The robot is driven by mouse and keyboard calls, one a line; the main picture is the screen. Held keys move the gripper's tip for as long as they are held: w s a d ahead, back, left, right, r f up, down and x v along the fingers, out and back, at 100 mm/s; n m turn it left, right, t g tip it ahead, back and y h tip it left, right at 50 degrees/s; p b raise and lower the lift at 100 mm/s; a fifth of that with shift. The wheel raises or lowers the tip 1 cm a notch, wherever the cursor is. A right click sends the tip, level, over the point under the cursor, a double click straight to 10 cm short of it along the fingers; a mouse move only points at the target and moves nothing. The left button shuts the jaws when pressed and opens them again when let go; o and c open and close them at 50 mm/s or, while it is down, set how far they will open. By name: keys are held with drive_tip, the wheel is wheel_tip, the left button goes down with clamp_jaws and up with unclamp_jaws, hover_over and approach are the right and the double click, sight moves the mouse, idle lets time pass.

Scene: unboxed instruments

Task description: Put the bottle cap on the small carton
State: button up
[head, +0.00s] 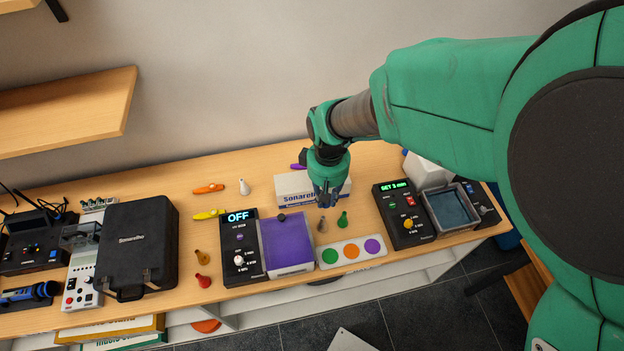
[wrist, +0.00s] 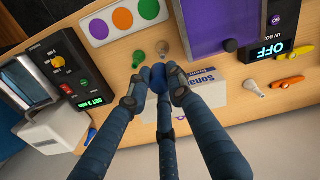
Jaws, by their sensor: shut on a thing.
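The small carton (head: 290,193) is white with blue Sonarello lettering and lies near the back middle of the table. Part of it also shows in the wrist view (wrist: 212,98), behind my fingers. My gripper (head: 327,200) is above the table at the carton's right front and hides part of its right end. In the wrist view its dark fingers (wrist: 155,84) are closed around a small blue thing (wrist: 158,73), which seems to be the bottle cap. The fingers hide much of it, and its exact shape is hard to tell.
A grey peg (head: 321,225) and a green peg (head: 343,218) stand just in front of my gripper. A purple-topped box (head: 285,240) and a dark OFF device (head: 239,262) are front left. A timer device (head: 403,215) stands to the right.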

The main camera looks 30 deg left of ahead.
wheel_tip(320, 180, down, 5)
drive_tip(key=shift+r, duration=0.15)
drive_tip(key=shift+w, duration=0.1)
idle(0.3)
drive_tip(key=w+a, duration=0.3)
drive_tip(key=a, duration=0.1)
drive_tip(key=w+a+f, duration=0.1)
drive_tip(key=w+a, duration=0.2)
drive_tip(key=w, duration=0.1)
drive_tip(key=w+a+p, duration=0.1)
drive_tip(key=w+a, duration=0.3)
drive_tip(key=shift+a+f, duration=0.25)
drive_tip(key=shift+a, duration=0.1)
drive_tip(key=shift+f, duration=1.75)
drive_tip(key=shift+s+f, duration=0.1)
drive_tip(key=shift+f, duration=0.1)
drive_tip(key=o, duration=0.7)
